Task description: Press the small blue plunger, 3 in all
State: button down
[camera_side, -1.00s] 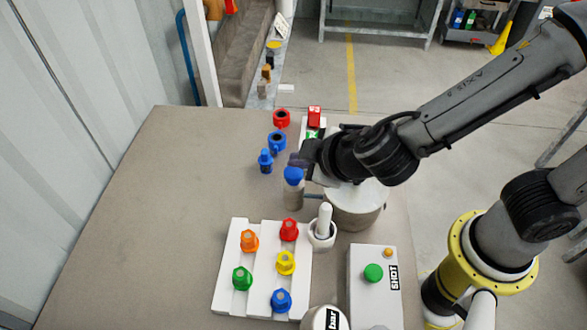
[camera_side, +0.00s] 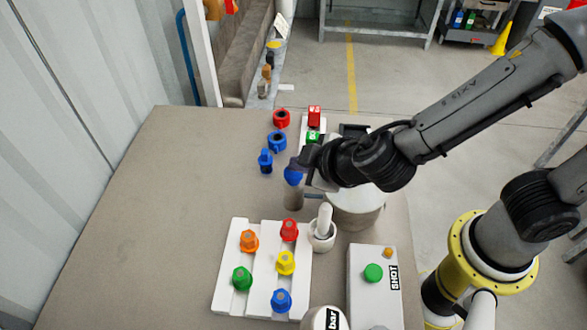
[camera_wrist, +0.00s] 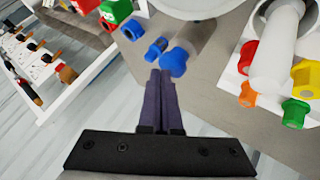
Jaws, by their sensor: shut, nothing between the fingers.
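A grey cylinder with a blue cap (camera_side: 293,177) stands upright on the table, left of a wide pale round drum. In the wrist view its blue cap (camera_wrist: 174,62) is just beyond and right of my fingertips. A smaller blue piece (camera_side: 265,161) stands behind and left of it, and it also shows in the wrist view (camera_wrist: 155,48). My gripper (camera_side: 298,167) is shut and empty, its two dark fingers together (camera_wrist: 160,74), close above the blue cap. I cannot tell whether they touch it.
A blue ring-shaped piece (camera_side: 277,141) and a red one (camera_side: 281,118) stand farther back. A white rack (camera_side: 235,287) with several coloured knobs lies in front, beside a box with a green button (camera_side: 373,273). The table's left side is clear.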

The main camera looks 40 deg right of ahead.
aim_at(299, 175)
jog(key=shift+f, duration=0.85)
dwell(0.8)
jog(key=shift+r, duration=1.45)
jog(key=shift+r, duration=0.1)
jog(key=shift+r, duration=2.4)
notch_tip(299, 175, up, 4)
jog(key=shift+f, duration=0.1)
dwell(0.4)
